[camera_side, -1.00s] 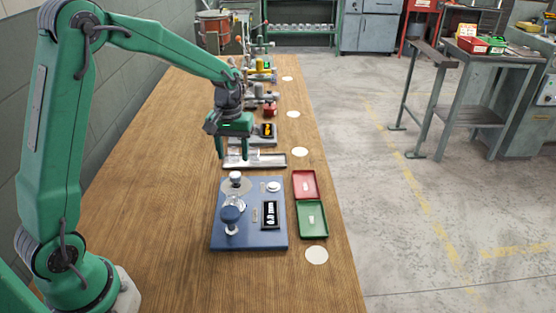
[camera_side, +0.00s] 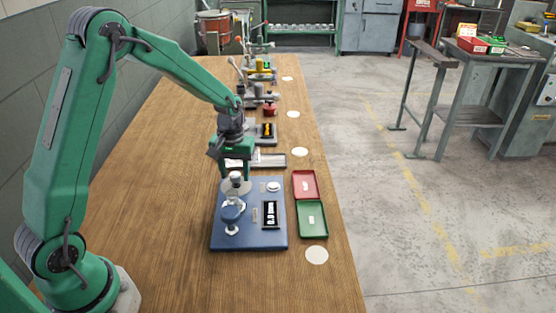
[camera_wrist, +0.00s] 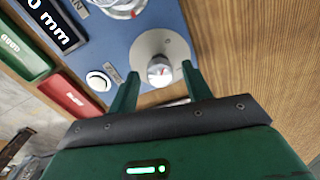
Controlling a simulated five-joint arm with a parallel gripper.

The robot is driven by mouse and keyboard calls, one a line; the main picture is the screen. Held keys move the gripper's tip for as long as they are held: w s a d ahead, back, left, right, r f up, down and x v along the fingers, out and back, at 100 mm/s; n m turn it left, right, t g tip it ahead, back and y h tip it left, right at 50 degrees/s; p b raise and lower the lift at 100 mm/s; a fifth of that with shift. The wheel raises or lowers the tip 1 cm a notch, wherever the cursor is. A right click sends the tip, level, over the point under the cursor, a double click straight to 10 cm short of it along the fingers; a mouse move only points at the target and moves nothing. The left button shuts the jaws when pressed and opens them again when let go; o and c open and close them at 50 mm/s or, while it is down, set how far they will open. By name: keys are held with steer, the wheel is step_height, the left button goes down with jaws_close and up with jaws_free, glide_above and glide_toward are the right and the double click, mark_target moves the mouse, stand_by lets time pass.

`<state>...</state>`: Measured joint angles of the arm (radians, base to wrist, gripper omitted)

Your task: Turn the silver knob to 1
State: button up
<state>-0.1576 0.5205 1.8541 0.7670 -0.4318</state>
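The silver knob (camera_side: 236,177) stands on a round grey dial plate (camera_wrist: 176,45) at the far left of the blue base (camera_side: 260,242). My gripper (camera_side: 237,174) is open over the knob. In the wrist view the fingertips of my gripper (camera_wrist: 161,69) lie either side of the knob, with a gap on each side. I cannot tell how far down they reach.
A white button (camera_side: 273,187) is to the right.

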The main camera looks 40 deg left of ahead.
steer(key=c, duration=0.8)
steer(key=shift+m, duration=0.4)
steer(key=m, duration=0.8)
steer(key=shift+m, duration=0.4)
steer(key=m, duration=0.4)
steer(key=shift+m, duration=2.2)
